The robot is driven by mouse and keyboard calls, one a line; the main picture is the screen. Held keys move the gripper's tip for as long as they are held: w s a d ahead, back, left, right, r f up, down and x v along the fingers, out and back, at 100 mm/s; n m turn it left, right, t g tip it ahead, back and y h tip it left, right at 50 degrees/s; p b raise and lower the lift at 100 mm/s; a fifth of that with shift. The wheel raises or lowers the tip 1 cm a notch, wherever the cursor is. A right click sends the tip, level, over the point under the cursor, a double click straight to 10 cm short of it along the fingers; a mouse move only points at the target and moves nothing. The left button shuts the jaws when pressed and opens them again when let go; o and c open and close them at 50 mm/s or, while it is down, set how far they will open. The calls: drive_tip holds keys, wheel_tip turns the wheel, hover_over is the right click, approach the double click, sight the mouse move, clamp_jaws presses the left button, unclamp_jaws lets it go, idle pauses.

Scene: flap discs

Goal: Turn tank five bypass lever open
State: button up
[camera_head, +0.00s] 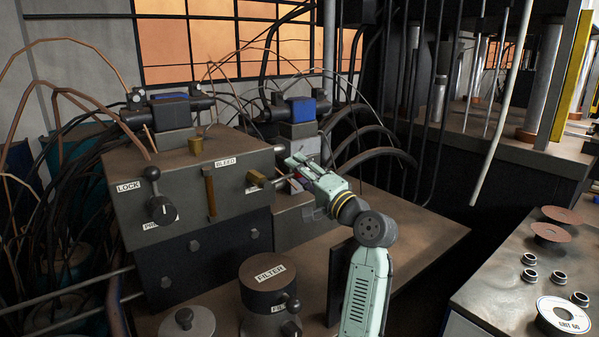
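A dark valve block (150,212) stands left of centre with LOCK, BLEED and partly hidden labels. No label reading tank five or bypass is legible. A lever with a round black knob (152,173) stands upright by LOCK, above another black knob (162,209). A brass-coloured bar (211,192) hangs below BLEED. At the block's right side, a short rod with a brass-coloured end (257,178) points toward my gripper (292,162). A small label below it is unreadable. My gripper is close to this rod; I cannot tell whether they touch or whether the fingers are open.
A FILTER canister (270,275) and a round lid with a knob (187,322) stand in front of the block. Hoses and cables crowd the back and left. A right-hand bench (490,290) holds discs and several small rings. The brown bench top right of my arm is clear.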

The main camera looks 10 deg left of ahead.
drive_tip(key=shift+o, duration=0.9)
wheel_tip(320, 180, up, 10)
